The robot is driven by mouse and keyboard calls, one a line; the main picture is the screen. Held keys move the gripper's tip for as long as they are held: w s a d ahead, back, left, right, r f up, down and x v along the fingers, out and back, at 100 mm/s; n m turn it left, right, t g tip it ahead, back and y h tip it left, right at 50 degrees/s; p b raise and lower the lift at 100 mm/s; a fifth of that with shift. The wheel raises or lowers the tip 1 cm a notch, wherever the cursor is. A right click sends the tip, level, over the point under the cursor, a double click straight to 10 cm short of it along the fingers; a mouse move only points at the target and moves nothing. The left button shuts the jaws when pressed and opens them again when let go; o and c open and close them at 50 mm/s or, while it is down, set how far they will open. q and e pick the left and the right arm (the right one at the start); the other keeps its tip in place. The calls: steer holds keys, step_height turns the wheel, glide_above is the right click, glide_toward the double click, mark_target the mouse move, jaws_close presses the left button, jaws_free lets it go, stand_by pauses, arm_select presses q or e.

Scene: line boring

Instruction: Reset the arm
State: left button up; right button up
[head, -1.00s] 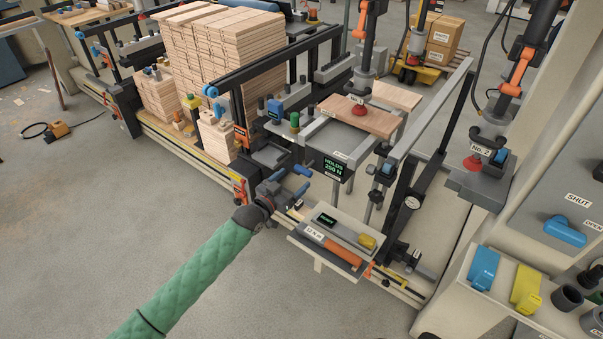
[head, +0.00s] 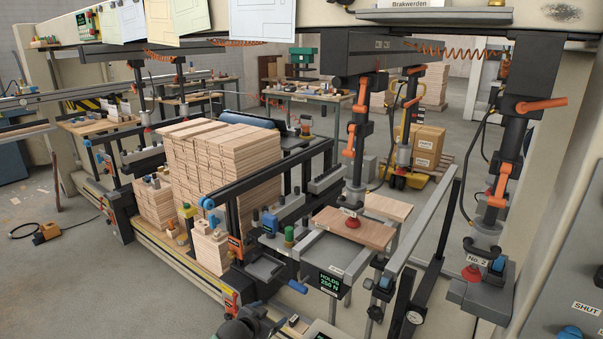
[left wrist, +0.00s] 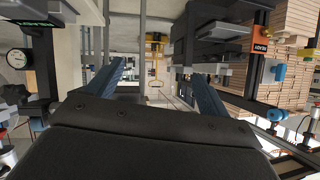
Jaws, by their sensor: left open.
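My left gripper (head: 287,308) shows at the bottom edge of the head view, beside the front rail of the line. Its dark body is partly cut off by the frame and the green sleeve of the arm is out of view. In the left wrist view its two blue fingers (left wrist: 160,92) stand wide apart with nothing between them. My right gripper is in neither view.
A board (head: 352,227) lies under a suction lifter beside a "HOLDS 250 N" display (head: 330,284). A stack of boards (head: 225,155) stands left of it. The No. 2 lifter (head: 483,265) hangs at right. Open floor (head: 90,285) lies at lower left.

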arm_select(q)
steer(key=s+a+f+n+g+y, duration=0.2)
steer(key=s+a+f+g+y, duration=0.15)
steer(key=s+f, duration=0.65)
steer(key=s+a+f+n+g+y, duration=0.2)
steer(key=s+a+f, duration=0.3)
steer(key=s+f, duration=0.5)
steer(key=s+f+g, duration=0.1)
steer(key=s+f, duration=0.4)
steer(key=s, duration=0.5)
steer(key=s+f+n+g, duration=0.1)
steer(key=s+f+g, duration=0.1)
steer(key=s+f, duration=0.4)
steer(key=s+d+f+g, duration=0.1)
steer(key=s+f, duration=0.4)
steer(key=s, duration=0.8)
steer(key=shift+s+f+h, duration=0.2)
steer(key=shift+s+h, duration=0.15)
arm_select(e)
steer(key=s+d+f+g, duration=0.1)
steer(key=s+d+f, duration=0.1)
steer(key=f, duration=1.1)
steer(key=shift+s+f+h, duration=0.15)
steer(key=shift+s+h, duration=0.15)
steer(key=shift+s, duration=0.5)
arm_select(q)
steer(key=shift+d+g, duration=0.15)
steer(key=shift+g, duration=0.1)
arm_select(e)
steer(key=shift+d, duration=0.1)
